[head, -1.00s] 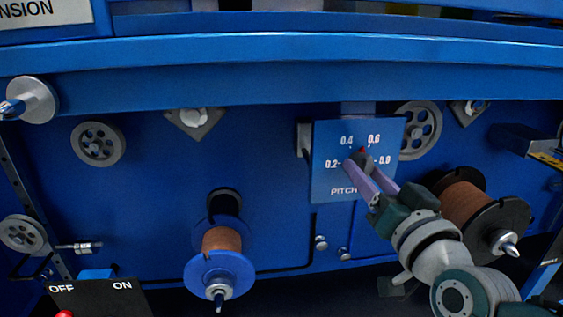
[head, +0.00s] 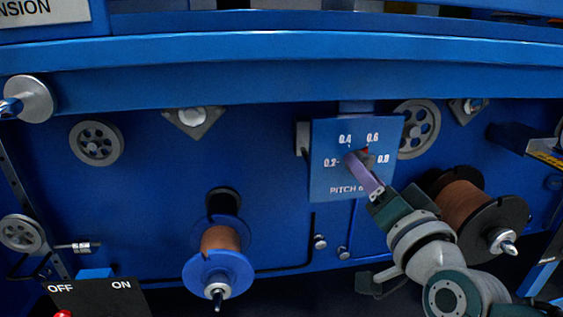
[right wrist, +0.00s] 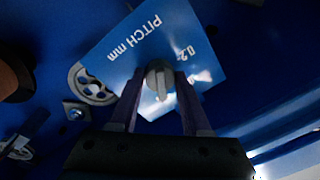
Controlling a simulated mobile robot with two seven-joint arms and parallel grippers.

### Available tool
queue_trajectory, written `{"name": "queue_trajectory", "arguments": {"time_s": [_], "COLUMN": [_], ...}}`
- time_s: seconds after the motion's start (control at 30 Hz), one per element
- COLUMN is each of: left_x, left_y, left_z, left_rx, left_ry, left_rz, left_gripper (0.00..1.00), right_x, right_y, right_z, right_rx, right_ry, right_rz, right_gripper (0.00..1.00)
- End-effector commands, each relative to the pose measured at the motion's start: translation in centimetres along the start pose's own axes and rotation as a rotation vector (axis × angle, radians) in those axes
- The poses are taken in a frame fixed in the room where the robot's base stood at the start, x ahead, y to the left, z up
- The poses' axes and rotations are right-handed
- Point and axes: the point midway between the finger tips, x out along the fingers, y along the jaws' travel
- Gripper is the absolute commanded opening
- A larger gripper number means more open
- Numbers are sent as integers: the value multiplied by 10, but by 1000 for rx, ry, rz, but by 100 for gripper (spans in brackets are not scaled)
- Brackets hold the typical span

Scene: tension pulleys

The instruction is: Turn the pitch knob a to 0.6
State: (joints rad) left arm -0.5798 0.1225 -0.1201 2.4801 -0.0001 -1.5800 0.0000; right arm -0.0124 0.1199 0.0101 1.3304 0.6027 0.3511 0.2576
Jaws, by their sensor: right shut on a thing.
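The pitch knob (right wrist: 160,76) is a grey knob on a blue dial plate (head: 325,175) marked 0.2, 0.4, 0.6 and 0.8. In the head view my right gripper (head: 359,160) covers most of it. A red pointer tip shows just above the fingers, on the side toward 0.6; its exact reading is hard to tell. My right gripper's purple fingers are shut on the knob, one on either side of it in the right wrist view (right wrist: 158,88). My left gripper is not in view.
Spools with brown wire hang at the middle (head: 221,238) and at the right (head: 462,204), the latter close beside my right arm. Grey pulleys (head: 96,143) sit on the blue panel. An OFF/ON switch box (head: 98,298) is at the lower left. A blue beam (head: 200,72) runs above.

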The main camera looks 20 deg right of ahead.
Motion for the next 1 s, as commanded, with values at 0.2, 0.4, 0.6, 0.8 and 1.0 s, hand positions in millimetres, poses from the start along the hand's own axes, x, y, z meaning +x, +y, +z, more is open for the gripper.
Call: {"name": "queue_trajectory", "arguments": {"time_s": [0.2,0.4,0.6,0.8,1.0], "left_x": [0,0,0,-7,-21], "left_y": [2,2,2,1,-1], "left_z": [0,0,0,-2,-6], "left_rx": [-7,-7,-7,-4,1], "left_ry": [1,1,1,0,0], "left_rz": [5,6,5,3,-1], "left_gripper": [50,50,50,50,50], "right_x": [0,0,0,-13,-53], "right_y": [0,0,0,-1,-2], "right_z": [0,0,0,-1,-2], "right_rx": [-1,-2,-2,-3,-1], "right_ry": [0,0,0,-3,-4], "right_rz": [0,0,0,2,3], "right_gripper": [53,76,78,78,78]}}
